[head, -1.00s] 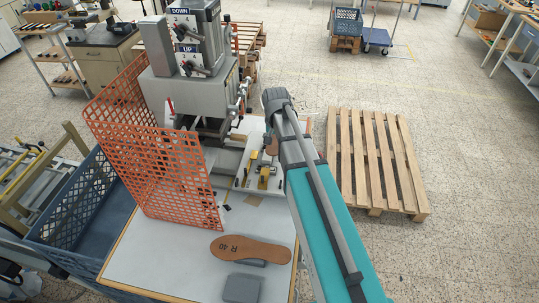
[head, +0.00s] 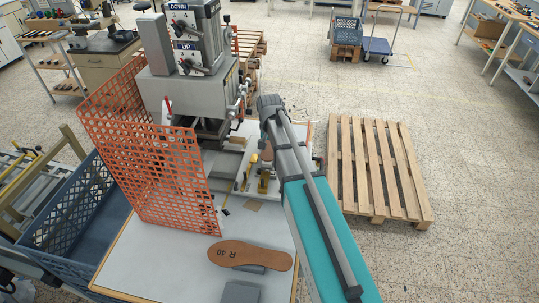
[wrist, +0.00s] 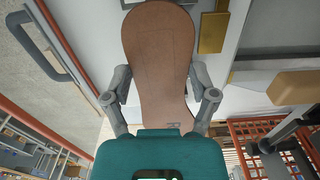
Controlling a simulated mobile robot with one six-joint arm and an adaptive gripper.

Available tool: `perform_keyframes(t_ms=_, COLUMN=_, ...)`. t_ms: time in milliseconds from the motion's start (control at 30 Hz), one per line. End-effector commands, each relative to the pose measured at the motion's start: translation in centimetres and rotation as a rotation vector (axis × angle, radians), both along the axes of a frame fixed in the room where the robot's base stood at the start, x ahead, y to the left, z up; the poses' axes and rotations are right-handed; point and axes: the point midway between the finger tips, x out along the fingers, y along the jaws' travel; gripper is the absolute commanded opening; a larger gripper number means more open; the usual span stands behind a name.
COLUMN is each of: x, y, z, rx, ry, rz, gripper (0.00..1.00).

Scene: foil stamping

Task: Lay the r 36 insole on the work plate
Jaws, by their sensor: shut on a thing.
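My gripper (wrist: 162,98) is shut on a brown insole (wrist: 159,50), with one finger at each long edge. A printed R shows near its gripper end; the number is covered. In the head view a small part of this insole (head: 267,153) shows beside my arm, over the pale work plate (head: 243,184) with its yellow blocks. In the wrist view a brass block (wrist: 213,32) lies right of the insole's far end. I cannot tell whether the insole touches the plate. Another brown insole, marked R 40 (head: 250,256), lies on a grey block on the table.
The stamping press (head: 190,90) stands behind the plate. An orange mesh guard (head: 150,165) rises at the left of the table (head: 165,262). A second grey block (head: 240,292) is at the front. A pallet (head: 375,165) lies on the floor at right.

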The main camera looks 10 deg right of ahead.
Motion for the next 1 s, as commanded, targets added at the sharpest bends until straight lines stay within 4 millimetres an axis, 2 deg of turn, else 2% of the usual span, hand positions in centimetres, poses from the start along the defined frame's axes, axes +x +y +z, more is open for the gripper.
perform_keyframes(t_ms=133, x=0.8, y=0.3, z=-1.3, rx=0.0, ry=0.0, rz=0.0, gripper=0.37)
perform_keyframes(t_ms=433, x=0.6, y=0.2, z=-3.5, rx=0.0, ry=0.0, rz=-0.001, gripper=0.37)
perform_keyframes(t_ms=1000, x=0.6, y=0.1, z=-4.1, rx=0.0, ry=-0.001, rz=-0.001, gripper=0.37)
